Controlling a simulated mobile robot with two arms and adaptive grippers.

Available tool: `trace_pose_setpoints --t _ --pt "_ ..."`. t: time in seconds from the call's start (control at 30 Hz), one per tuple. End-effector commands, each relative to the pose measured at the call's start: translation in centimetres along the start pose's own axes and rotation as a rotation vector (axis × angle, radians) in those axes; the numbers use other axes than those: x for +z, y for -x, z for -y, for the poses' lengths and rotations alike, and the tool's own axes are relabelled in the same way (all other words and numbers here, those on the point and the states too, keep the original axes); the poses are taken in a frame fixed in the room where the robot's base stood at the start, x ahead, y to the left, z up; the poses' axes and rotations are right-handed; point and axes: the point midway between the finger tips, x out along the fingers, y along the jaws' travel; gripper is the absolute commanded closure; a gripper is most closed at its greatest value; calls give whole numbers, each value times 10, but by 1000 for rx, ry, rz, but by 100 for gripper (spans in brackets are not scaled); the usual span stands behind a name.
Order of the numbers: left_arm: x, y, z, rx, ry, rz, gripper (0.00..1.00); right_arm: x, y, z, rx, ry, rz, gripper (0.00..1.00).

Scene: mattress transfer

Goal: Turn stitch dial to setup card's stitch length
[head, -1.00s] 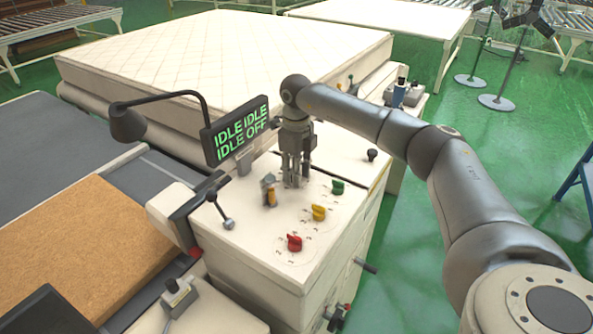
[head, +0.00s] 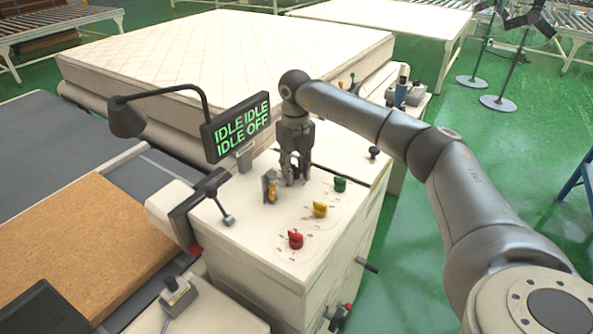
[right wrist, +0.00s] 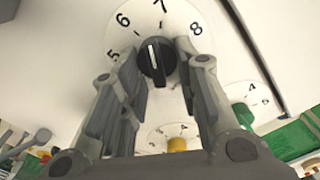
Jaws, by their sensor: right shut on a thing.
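The black stitch dial (right wrist: 157,62) shows in the right wrist view, on a white round scale (right wrist: 185,25) with black numerals. Its white pointer line points up and slightly left, between the 6 and the 7. My right gripper (right wrist: 158,85) has its fingers on both sides of the dial and is shut on it. In the head view my right gripper (head: 294,180) reaches down to the machine top (head: 245,215) and hides the dial. No readable setup card is in view. My left gripper is not in view.
Green (head: 340,184), yellow (head: 320,209) and red (head: 295,240) knobs stand in front of the gripper. A small holder with an orange item (head: 270,187) is close to its left. The screen (head: 238,127) reads IDLE, IDLE, IDLE, OFF. A lever (head: 222,207) stands at left.

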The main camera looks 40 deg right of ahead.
Motion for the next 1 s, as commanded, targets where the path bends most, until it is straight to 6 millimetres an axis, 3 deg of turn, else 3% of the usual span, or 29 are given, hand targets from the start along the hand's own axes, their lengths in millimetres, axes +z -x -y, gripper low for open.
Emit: trace_pose_setpoints --t 0.4,1.0 --pt "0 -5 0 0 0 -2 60 2 2 -3 1 -257 6 94" --pt "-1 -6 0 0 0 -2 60 2 3 -4 3 -322 8 94"
